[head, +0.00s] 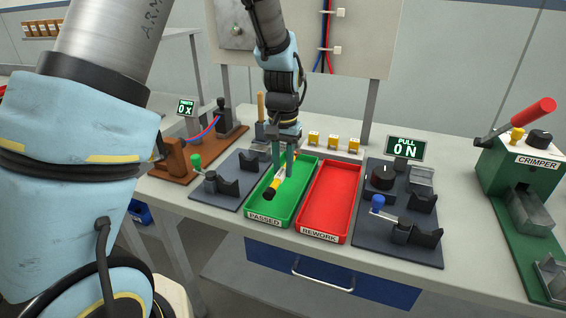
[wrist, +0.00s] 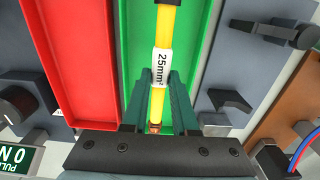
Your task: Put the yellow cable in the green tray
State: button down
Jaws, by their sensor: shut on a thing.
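The yellow cable (wrist: 166,50) has a white label reading 25mm² and a dark end. My gripper (wrist: 163,75) is shut on it near the label. In the head view the cable (head: 279,175) is over or in the green tray (head: 252,205), marked PASSED, with its black end (head: 269,193) toward the tray's front. My gripper (head: 283,170) points down into the tray area from above. I cannot tell whether the cable touches the tray floor. My fingers hide part of the cable.
A red REWORK tray (head: 326,205) stands right of the green tray. A grey fixture with a green knob (head: 235,180) is at left, and a pull tester (head: 400,215) at right. A green crimper (head: 525,190) stands far right. Yellow blocks (head: 334,141) sit behind the trays.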

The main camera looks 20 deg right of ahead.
jog(key=shift+f, duration=0.1)
jog(key=c, duration=0.6)
grip_release()
notch_tip(320, 180, up, 11)
jog(key=b, duration=0.2)
jog(key=shift+f, duration=0.1)
jog(key=s+a+f+n, duration=0.1)
jog(key=a+f+n, duration=0.1)
jog(key=a, duration=0.8)
jog(key=s+a+f+n+t, duration=0.1)
jog(key=a+f+n, duration=0.1)
jog(key=a, duration=0.8)
jog(key=s+a+f+n, duration=0.2)
jog(key=a+n, duration=0.1)
jog(key=a, duration=0.7)
jog(key=shift+f+t, duration=0.15)
jog(key=shift+t, duration=0.15)
